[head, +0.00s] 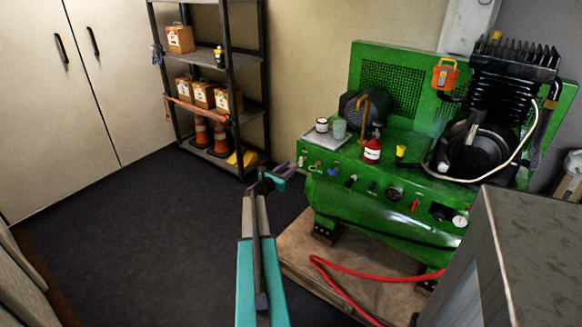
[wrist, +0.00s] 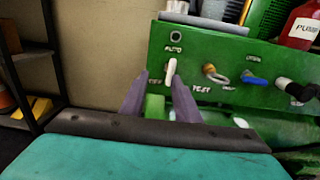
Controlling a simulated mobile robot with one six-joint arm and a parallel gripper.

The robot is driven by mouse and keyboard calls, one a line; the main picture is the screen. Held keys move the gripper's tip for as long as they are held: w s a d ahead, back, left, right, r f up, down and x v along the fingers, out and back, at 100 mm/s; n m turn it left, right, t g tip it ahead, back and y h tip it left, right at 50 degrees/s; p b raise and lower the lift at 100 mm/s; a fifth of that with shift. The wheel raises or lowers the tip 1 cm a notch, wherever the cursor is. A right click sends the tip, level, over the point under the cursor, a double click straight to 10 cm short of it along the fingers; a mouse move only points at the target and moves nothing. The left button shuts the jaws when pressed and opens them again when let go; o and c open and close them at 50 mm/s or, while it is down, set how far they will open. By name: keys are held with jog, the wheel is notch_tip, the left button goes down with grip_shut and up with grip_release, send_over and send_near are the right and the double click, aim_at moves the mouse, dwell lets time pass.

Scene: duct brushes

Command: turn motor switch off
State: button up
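A small white switch lever (wrist: 171,72) stands near the left end of the green front panel (wrist: 215,50) in the wrist view. It looks close to upright. "AUTO" is printed above it and "TEST" to its right; the label at its left is partly covered and hard to read. My gripper (wrist: 161,76) has its two purple fingers apart, one on each side of the lever, with the right fingertip very close to it. I cannot tell whether they touch. In the head view my gripper (head: 284,170) is at the panel's left end.
Cups, a red bottle (head: 372,150) and a brass pipe stand on the green compressor (head: 385,215). A red hose (head: 345,285) lies below. A shelf (head: 205,60) stands behind left.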

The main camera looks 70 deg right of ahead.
jog(key=b+v, duration=0.1)
jog(key=v, duration=1.2)
jog(key=shift+b, duration=0.35)
dwell(1.3)
jog(key=shift+a+f, duration=0.1)
jog(key=shift+w+a, duration=0.1)
dwell(0.5)
jog(key=b+v, duration=0.1)
jog(key=v, duration=1.2)
jog(key=shift+a, duration=0.3)
